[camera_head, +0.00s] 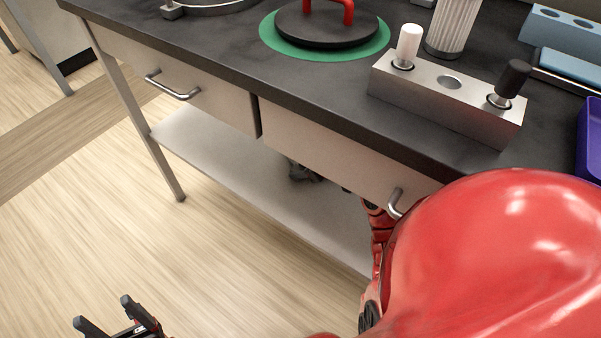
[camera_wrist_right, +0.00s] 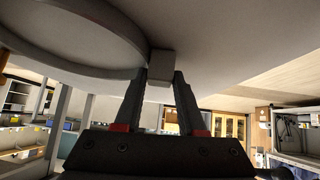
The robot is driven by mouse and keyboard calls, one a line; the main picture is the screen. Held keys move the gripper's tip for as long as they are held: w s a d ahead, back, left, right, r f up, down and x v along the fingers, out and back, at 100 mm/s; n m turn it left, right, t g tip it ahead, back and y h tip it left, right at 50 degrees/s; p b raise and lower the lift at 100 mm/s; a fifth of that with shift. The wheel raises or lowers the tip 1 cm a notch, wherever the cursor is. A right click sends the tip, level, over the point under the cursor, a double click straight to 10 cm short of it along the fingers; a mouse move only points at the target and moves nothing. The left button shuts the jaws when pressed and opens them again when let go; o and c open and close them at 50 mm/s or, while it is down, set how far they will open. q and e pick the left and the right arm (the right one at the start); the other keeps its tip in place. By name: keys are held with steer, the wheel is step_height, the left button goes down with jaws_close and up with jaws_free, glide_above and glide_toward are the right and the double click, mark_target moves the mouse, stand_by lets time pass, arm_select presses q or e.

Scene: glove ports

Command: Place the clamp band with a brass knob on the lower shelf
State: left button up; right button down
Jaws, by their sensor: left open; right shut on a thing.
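My right gripper (camera_wrist_right: 160,76) is shut on the block of a grey round band, the clamp band (camera_wrist_right: 75,68), in the right wrist view. The band lies close against a broad pale surface. In the head view my red right arm reaches under the bench, over the lower shelf (camera_head: 215,150). A dark shape (camera_head: 303,172) shows there in shadow, and the held band cannot be made out. My left gripper (camera_head: 104,312) is open and empty over the floor at the bottom left.
Another metal ring with a clamp block (camera_head: 173,10) lies on the black bench top (camera_head: 235,55). A black lid with a red handle (camera_head: 325,28) sits on a green disc. A metal block with two knobs (camera_head: 450,95) stands right. Drawer handles (camera_head: 172,87) jut out above the shelf.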

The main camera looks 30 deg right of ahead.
steer(key=shift+c, duration=2.4)
jaws_free()
steer(key=shift+r, duration=0.1)
